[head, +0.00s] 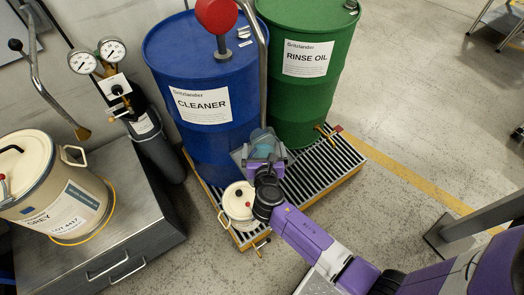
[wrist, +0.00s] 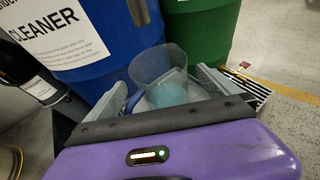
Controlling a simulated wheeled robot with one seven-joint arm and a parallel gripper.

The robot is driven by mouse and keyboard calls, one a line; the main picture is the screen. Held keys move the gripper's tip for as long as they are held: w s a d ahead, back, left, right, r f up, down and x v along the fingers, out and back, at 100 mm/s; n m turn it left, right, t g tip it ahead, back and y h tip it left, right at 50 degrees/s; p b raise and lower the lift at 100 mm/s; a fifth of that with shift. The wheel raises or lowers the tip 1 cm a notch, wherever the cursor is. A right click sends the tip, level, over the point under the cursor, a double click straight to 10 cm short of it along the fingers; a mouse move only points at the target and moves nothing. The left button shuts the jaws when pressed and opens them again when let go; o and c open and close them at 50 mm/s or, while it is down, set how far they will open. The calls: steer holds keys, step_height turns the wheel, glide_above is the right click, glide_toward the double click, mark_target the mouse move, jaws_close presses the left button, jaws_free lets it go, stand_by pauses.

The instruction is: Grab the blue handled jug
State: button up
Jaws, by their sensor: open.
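A clear jug (wrist: 160,68) with a blue handle (wrist: 133,101) and a teal bottom or content stands upright in the wrist view, in front of the blue drum. In the head view the jug (head: 263,136) shows just beyond my gripper (head: 262,153), against the drums. My gripper (wrist: 163,92) is open. Its two grey fingers lie left and right of the jug's lower part, and the handle is close to the left finger. I cannot tell whether either finger touches the jug. The jug's base is partly hidden by my gripper.
A blue CLEANER drum (head: 188,70) and a green RINSE OIL drum (head: 310,95) stand on a slatted spill pallet (head: 325,160). A small cream can (head: 238,205) sits at its front.

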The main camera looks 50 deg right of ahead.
mark_target(262, 135)
steer(key=shift+x, duration=1.95)
steer(key=c, duration=2)
